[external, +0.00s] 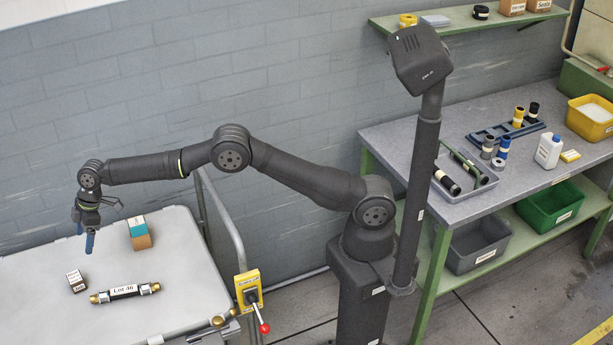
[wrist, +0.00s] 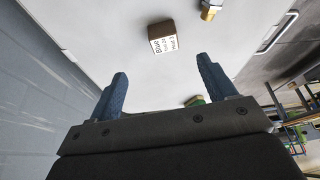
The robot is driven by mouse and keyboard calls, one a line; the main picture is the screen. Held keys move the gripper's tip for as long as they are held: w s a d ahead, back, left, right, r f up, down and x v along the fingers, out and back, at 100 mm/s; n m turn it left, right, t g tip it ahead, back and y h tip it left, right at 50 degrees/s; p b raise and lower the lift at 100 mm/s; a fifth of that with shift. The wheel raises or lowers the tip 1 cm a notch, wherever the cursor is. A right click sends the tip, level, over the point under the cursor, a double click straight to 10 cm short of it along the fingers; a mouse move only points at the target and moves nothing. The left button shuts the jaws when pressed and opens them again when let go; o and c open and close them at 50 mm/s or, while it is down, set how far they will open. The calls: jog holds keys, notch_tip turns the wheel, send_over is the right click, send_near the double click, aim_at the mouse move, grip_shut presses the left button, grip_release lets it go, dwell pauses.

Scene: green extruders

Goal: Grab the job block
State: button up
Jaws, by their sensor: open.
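A small dark brown block with a white printed label (external: 76,280) sits on the pale cart top, and it appears to be the job block. It also shows ahead of the fingers in the wrist view (wrist: 162,38); the first label word looks like "Blue", the rest is too small to read. My gripper (external: 84,240) points down above the cart, apart from the block and farther back toward the wall. Its two blue fingers (wrist: 161,72) are spread wide with nothing between them.
A black fitting with brass ends, labelled "Lot 46" (external: 124,291), lies right of the block. A cardboard box with a teal and white top (external: 140,236) stands right of my gripper. A cart rail (external: 222,215) and a red-knobbed lever switch (external: 250,292) edge the right side.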

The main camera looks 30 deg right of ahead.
send_near(76, 281)
jog(key=f, duration=0.1)
jog(key=w+f, duration=0.2)
jog(key=f, duration=0.1)
jog(key=shift+w+d, duration=0.15)
jog(key=shift+w, duration=0.1)
jog(key=shift+s+d+x, duration=0.1)
jog(key=shift+x, duration=1.25)
jog(key=shift+s+d+x, duration=0.1)
jog(key=shift+x, duration=1.3)
jog(key=c, duration=1.1)
